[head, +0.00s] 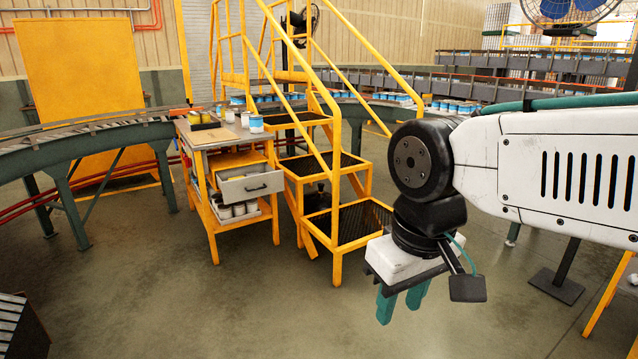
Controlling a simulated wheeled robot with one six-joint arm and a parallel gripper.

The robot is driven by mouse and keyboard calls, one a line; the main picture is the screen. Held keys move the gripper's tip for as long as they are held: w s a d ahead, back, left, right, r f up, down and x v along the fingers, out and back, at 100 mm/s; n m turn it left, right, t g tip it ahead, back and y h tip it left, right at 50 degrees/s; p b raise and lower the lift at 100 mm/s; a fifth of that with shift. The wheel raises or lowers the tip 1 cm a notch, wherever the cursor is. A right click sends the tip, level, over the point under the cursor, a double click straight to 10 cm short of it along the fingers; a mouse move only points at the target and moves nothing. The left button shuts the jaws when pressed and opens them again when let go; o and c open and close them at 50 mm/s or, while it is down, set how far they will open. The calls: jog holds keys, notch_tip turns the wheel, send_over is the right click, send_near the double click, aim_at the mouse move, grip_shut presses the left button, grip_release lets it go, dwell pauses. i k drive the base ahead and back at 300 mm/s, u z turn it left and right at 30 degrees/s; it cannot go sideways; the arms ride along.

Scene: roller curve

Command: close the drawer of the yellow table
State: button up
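The yellow table (202,206) stands left of centre in the head view, with a grey top and yellow legs. Its grey drawer (251,188) is pulled out toward the front right and has a dark handle on its front. Something light-coloured lies inside the drawer. My gripper (402,303) hangs in the right half of the view, pointing down, well apart from the table and nearer to me. Its two green fingers show with a gap between them, and nothing is seen between them.
Yellow stairs (338,235) with dark treads stand just right of the table. Cans (256,123) stand on the tabletop, and more cans (234,211) sit on its lower shelf. A curved roller conveyor (88,133) runs behind. The floor (190,300) in front of the table is clear.

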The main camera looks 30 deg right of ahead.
aim_at(270, 181)
jog(key=u, duration=0.1)
jog(key=i, duration=2.85)
jog(key=z, duration=0.4)
jog(key=i, duration=0.65)
jog(key=z, duration=0.1)
